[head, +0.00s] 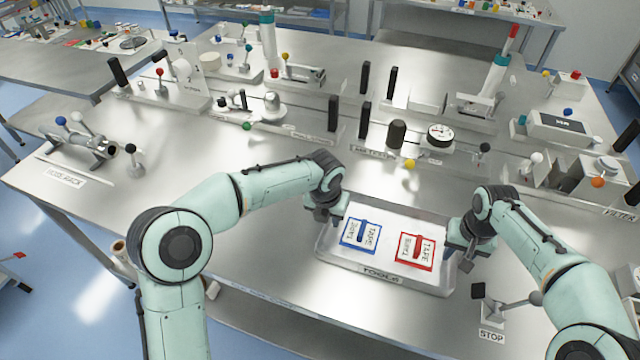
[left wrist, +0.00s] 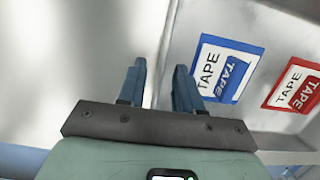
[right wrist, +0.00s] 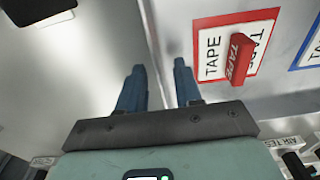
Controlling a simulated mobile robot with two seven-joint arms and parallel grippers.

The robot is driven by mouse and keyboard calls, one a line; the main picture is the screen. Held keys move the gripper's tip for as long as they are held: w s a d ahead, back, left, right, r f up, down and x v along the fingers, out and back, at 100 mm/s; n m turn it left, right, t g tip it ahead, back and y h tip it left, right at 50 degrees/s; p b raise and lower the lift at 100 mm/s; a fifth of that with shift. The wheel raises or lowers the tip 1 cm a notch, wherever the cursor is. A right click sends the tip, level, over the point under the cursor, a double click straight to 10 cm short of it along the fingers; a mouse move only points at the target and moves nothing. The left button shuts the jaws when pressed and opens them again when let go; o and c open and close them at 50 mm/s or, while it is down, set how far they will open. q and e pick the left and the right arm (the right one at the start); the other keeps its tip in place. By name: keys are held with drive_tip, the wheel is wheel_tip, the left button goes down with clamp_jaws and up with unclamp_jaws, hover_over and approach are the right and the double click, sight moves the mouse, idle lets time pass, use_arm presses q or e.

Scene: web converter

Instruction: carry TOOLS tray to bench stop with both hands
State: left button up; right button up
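The TOOLS tray (head: 340,258) is a pale shallow tray on the steel bench, with its TOOLS label at the front. Inside lie a blue-bordered TAPE card (head: 361,235) and a red-bordered TAPE card (head: 416,250). My left gripper (head: 328,212) is at the tray's left side; in the left wrist view its parted fingers (left wrist: 158,75) straddle the side wall. My right gripper (head: 462,248) is at the right side; in the right wrist view its parted fingers (right wrist: 160,78) straddle that wall. Visible gaps remain beside both walls. The STOP label (head: 492,336) is at the lower right.
A dark-topped lever fixture (head: 492,303) stands beside the STOP label, right of the tray. A gauge (head: 440,135), a black cylinder (head: 396,135) and other converter parts stand behind the tray. Bare bench lies left of the tray. The bench's front edge is close to the tray.

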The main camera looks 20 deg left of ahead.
idle(0.3)
drive_tip(key=shift+r, duration=0.15)
use_arm(q)
wheel_tip(320, 180, up, 12)
drive_tip(key=s, duration=0.2)
drive_tip(key=shift+f, duration=0.15)
use_arm(e)
wheel_tip(320, 180, up, 12)
drive_tip(key=shift+s, duration=0.4)
use_arm(q)
drive_tip(key=shift+s, duration=0.2)
use_arm(e)
drive_tip(key=shift+s+f, duration=0.1)
drive_tip(key=shift+f, duration=0.1)
